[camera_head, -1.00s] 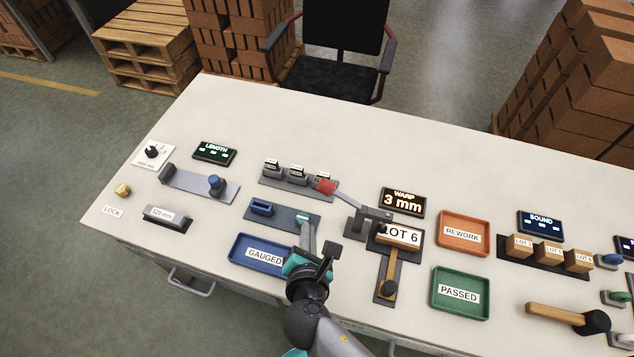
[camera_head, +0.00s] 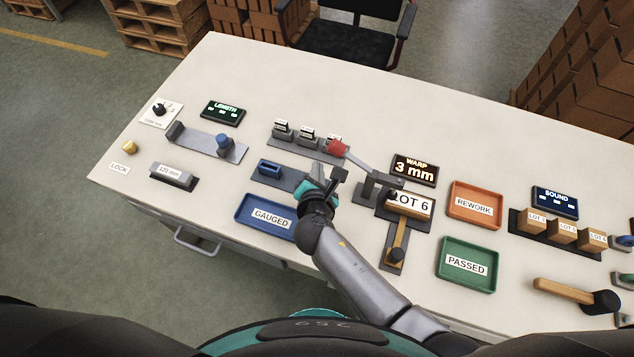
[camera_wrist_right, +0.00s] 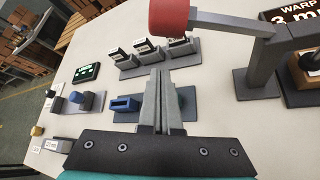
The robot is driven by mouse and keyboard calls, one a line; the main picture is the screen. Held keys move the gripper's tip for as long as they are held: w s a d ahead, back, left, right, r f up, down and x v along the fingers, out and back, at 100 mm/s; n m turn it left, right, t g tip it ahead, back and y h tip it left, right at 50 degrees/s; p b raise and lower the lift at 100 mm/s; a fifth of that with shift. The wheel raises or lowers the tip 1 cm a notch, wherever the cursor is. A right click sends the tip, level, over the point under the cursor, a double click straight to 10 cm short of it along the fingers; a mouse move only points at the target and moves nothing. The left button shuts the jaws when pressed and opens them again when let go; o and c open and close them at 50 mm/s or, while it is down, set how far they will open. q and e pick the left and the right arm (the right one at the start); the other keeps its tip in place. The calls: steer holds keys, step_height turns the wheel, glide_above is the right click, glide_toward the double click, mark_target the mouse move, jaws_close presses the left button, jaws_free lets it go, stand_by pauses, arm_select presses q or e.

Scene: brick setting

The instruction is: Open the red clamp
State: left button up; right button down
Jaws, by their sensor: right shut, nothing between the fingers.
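The red clamp has a red grip (camera_head: 337,148) at the left end of a grey lever (camera_head: 362,165), which runs down to a grey stand beside the LOT 6 block (camera_head: 409,203). In the right wrist view the red grip (camera_wrist_right: 168,17) is large at the top, above and beyond my fingertips. My right gripper (camera_head: 317,172) is just below and left of the grip in the head view. Its fingers (camera_wrist_right: 161,82) are shut with nothing between them and look apart from the grip. My left gripper is not in view.
Small labelled blocks on a grey rail (camera_head: 305,143) stand behind the grip. A blue holder (camera_head: 270,168) is left of my right gripper. The blue GAUGED tray (camera_head: 265,217) lies in front. The WARP display (camera_head: 414,170) reads 3 mm. The table's back left is clear.

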mark_target(352, 158)
steer(key=shift+w+d+r+p, duration=0.1)
steer(key=shift+d+r+p, duration=0.5)
steer(key=shift+r, duration=0.25)
steer(key=shift+w+d+r+p, duration=0.1)
steer(key=shift+d+r+p, duration=0.5)
steer(key=shift+r, duration=0.25)
steer(key=shift+a, duration=0.1)
